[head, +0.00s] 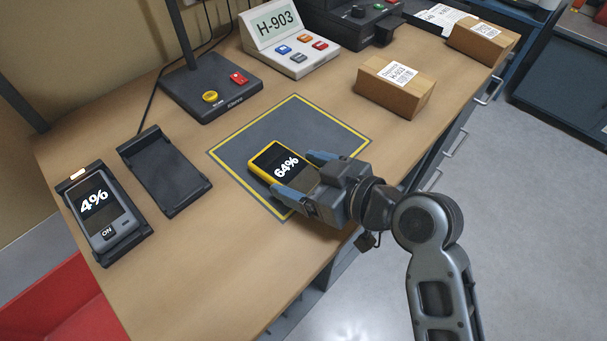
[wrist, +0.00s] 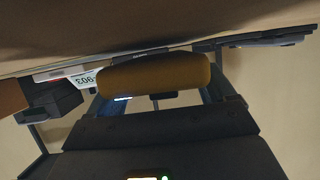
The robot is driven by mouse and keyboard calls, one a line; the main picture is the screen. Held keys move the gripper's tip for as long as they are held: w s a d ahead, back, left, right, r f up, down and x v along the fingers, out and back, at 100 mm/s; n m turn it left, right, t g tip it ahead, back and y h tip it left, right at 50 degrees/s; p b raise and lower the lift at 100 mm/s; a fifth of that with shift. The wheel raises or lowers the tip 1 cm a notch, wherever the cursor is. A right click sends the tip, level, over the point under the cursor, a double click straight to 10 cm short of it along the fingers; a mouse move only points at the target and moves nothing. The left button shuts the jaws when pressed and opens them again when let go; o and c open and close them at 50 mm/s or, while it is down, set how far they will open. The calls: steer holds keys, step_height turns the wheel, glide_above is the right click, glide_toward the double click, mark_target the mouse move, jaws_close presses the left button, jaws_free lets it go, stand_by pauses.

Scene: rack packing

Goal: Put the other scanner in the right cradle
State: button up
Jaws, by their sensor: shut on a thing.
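A yellow-edged scanner (head: 279,161) reading 64% is between the blue fingers of my gripper (head: 298,176), over the grey mat. My gripper is shut on it; the scanner's yellow end (wrist: 154,73) fills the middle of the wrist view between the fingers. I cannot tell whether it touches the mat. The right cradle (head: 166,170) is a dark, empty tray on the left part of the table. The left cradle (head: 127,252) holds a grey scanner (head: 97,206) reading 4%.
The grey mat (head: 240,150) has a yellow border. A box (head: 395,88) labelled H-903 stands at its upper right. Behind are a dark stand base (head: 211,86) with buttons and a white H-903 console (head: 290,45). Bare table lies between the mat and the right cradle.

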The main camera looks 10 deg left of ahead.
steer(key=shift+f, duration=0.4)
steer(key=o, duration=1.1)
steer(key=shift+f, duration=0.1)
steer(key=shift+f, duration=0.1)
